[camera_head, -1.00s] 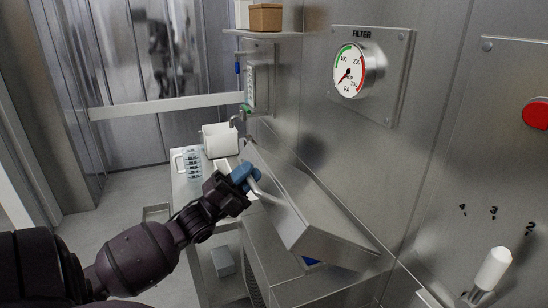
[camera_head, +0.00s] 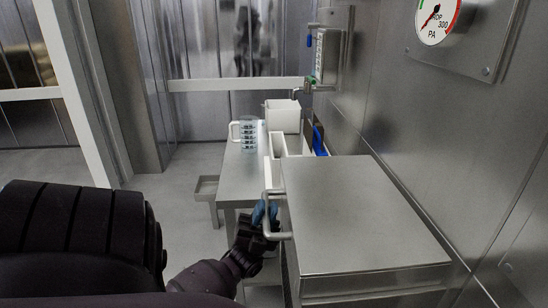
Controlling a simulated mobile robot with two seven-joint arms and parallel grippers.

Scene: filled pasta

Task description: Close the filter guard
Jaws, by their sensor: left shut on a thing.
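The filter guard (camera_head: 355,205) is a flat grey metal cover at the right of the middle. Its broad top lies level over the box front (camera_head: 375,284) below it; I cannot tell whether it is fully seated. A pale bar handle (camera_head: 279,237) sticks out from its left edge. My left gripper (camera_head: 264,213), with blue fingertips, is at this handle and shut on it. Part of the handle is hidden by the fingers. My right gripper is not in view.
A side bench (camera_head: 232,184) stands left of the guard with a clear measuring jug (camera_head: 249,134) and a white container (camera_head: 283,116). A metal wall with a pressure gauge (camera_head: 436,18) bounds the right. Floor is free at left.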

